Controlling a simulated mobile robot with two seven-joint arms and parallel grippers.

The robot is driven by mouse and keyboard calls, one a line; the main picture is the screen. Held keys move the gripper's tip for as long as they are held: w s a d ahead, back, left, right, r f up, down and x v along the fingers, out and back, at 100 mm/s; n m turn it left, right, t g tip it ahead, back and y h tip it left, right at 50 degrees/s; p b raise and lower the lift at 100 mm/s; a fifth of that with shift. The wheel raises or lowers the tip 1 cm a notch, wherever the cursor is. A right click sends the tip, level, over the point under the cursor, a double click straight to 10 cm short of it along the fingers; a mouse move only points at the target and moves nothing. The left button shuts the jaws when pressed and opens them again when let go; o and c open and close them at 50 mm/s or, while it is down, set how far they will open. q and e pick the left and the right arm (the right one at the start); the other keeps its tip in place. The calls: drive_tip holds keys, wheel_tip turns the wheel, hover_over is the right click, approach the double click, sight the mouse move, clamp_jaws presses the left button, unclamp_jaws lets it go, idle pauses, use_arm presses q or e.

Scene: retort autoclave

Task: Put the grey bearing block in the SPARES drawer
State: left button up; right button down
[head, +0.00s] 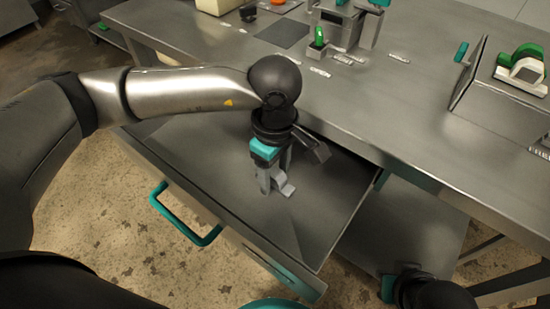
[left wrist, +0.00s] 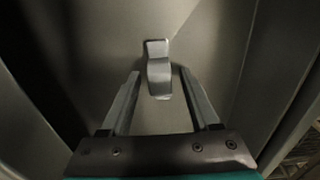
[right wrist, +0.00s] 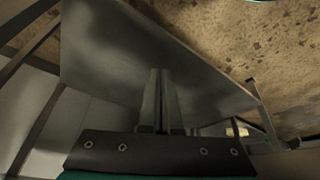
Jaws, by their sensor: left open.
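The grey bearing block (left wrist: 158,72) sits on the floor of the open drawer. In the left wrist view it stands between and slightly beyond the spread fingertips, with a gap on both sides. In the head view the block (head: 285,188) is partly hidden by my left gripper (head: 274,180), which points down into the drawer and is open. The drawer (head: 225,165) is pulled out under the bench and has a teal handle (head: 185,216); no label on it is readable. My right gripper (right wrist: 161,102) shows its fingers together with nothing visible between them, low at the right beside the bench.
The steel bench top (head: 400,110) lies above and behind the drawer. It carries a fixture with a green part (head: 319,38), a dark mat (head: 283,34) and, at the right, a green-and-white device (head: 522,68). A lower shelf (head: 405,225) is right of the drawer.

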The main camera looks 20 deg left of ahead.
sight(275, 173)
use_arm(q)
drive_tip(key=shift+r, duration=0.15)
wheel_tip(275, 173, up, 12)
drive_tip(key=p, duration=0.4)
use_arm(e)
wheel_tip(275, 173, down, 9)
drive_tip(key=s+g, duration=0.1)
drive_tip(key=s, duration=0.1)
drive_tip(key=shift+d+g, duration=0.15)
drive_tip(key=shift+g, duration=0.15)
